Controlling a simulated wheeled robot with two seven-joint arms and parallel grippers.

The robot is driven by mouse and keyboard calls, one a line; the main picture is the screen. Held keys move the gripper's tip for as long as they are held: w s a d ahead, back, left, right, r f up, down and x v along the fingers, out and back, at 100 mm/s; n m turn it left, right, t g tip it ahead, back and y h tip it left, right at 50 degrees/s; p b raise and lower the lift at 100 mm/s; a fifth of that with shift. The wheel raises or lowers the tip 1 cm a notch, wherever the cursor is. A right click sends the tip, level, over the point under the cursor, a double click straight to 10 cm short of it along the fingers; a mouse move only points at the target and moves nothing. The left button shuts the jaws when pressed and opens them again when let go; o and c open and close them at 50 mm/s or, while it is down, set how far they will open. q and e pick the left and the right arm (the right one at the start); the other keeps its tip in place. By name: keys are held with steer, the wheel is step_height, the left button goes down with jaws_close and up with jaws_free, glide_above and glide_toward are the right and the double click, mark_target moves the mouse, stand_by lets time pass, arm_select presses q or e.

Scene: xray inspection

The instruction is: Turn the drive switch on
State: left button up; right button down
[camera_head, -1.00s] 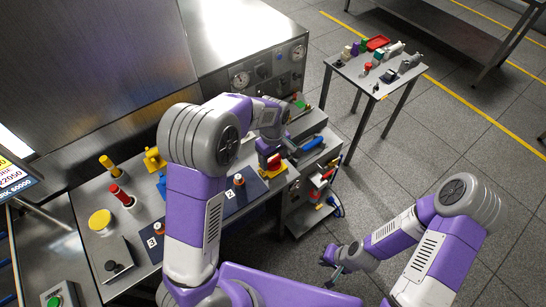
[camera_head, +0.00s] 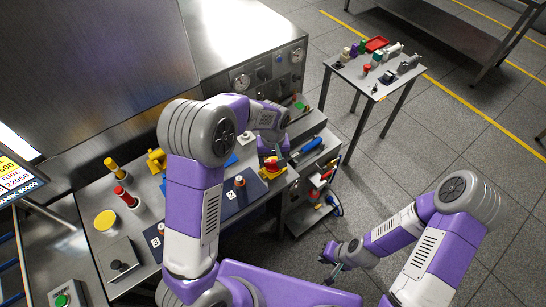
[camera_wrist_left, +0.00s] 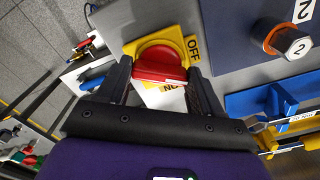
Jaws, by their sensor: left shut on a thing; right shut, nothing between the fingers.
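The drive switch is a red knob (camera_wrist_left: 160,64) on a yellow plate (camera_wrist_left: 134,47) with OFF and ON lettering. In the left wrist view OFF is right of the knob and ON is below it, partly covered. My left gripper (camera_wrist_left: 160,78) has one finger on each side of the red handle and is shut on it. In the head view the switch's yellow plate (camera_head: 265,174) shows below my left gripper (camera_head: 272,157), whose fingertips are hard to make out. My right gripper (camera_head: 331,258) is shut and empty, low over the floor, away from the bench.
A dark panel with numbered pegs (camera_head: 239,181) lies left of the switch. Red (camera_head: 124,194) and yellow posts stand farther left. A tool rack with a blue-handled tool (camera_head: 312,145) is to the right. A small table (camera_head: 345,74) stands apart; floor between is clear.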

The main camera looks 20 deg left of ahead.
mark_target(273, 161)
arm_select(q)
steer(key=m+p, duration=0.1)
steer(key=m, duration=0.4)
steer(key=shift+r+m, duration=0.1)
steer(key=shift+m, duration=0.2)
steer(key=m+p, duration=0.2)
steer(key=m, duration=0.3)
steer(key=shift+m, duration=0.4)
steer(key=o, duration=1.1)
steer(key=shift+c, duration=0.2)
step_height(273, 161, up, 7)
steer(key=shift+r+p, duration=0.2)
steer(key=shift+p, duration=0.55)
